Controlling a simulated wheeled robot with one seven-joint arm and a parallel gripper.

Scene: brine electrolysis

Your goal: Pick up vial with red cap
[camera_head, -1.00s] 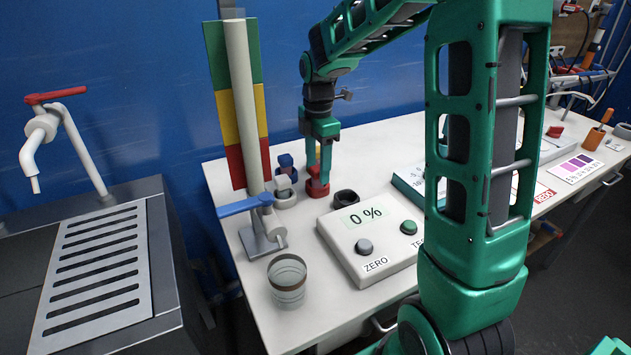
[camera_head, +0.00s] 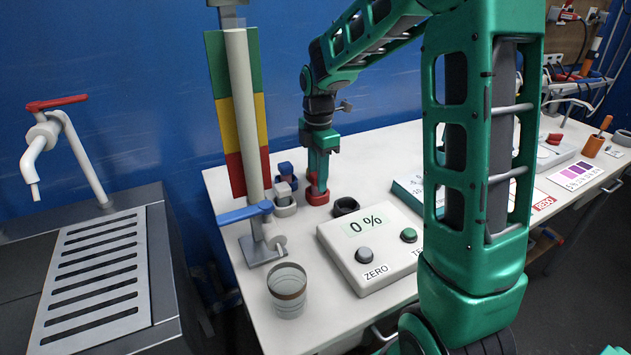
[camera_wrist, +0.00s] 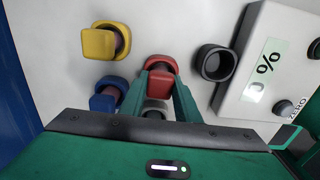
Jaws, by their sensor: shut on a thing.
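The vial with the red cap (camera_wrist: 161,66) stands between my fingertips in the wrist view. A red base (camera_head: 317,196) shows below my fingers in the head view; the cap itself is hidden there by the fingers. My gripper (camera_head: 318,183) points down over it, shut on the vial. In the wrist view the two green fingers (camera_wrist: 162,82) close around it from both sides. I cannot tell whether it is lifted; it looks still at its base.
Close by stand blue (camera_wrist: 103,102), yellow (camera_wrist: 98,43) and grey-white (camera_wrist: 155,106) pieces. An empty black ring holder (camera_head: 346,205) lies right, beside the meter reading 0 % (camera_head: 372,250).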

